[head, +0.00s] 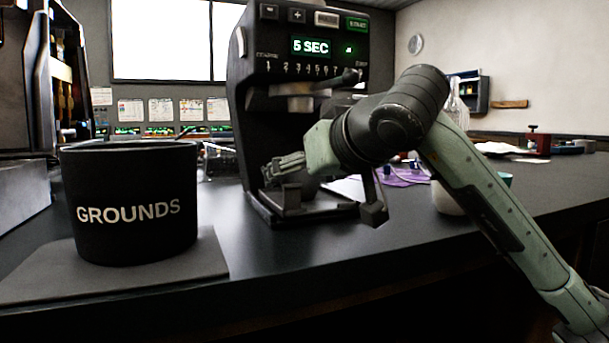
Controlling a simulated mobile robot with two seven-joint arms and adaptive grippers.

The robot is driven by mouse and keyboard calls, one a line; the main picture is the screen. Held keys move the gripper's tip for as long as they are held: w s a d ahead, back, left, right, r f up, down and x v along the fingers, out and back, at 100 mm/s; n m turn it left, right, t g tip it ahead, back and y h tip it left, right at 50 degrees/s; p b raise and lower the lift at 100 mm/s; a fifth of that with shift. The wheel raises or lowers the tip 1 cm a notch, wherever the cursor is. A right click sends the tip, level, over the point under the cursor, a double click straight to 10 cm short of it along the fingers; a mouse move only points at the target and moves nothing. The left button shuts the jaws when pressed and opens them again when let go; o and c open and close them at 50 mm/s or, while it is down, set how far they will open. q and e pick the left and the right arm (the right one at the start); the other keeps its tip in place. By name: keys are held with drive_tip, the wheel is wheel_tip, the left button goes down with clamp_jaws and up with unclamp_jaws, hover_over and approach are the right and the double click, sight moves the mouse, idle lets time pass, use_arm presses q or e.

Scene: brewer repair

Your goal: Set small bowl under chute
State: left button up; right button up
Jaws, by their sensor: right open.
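A black grinder (247,100) stands mid-counter, its display reading "5 SEC". Its chute area (294,89) is under the control panel, above a low base tray (290,214). My right gripper (328,188) is open at the front of the grinder, below the chute. One finger points left and the other hangs lower on the right. My left gripper is not in view.
A black bin marked "GROUNDS" (130,205) stands on a grey mat (212,262) at the left. A pale container (447,200) shows partly behind my right arm. A purple cloth (405,178) lies behind the arm. The counter between bin and grinder is clear.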

drive_tip(key=v, duration=1.2)
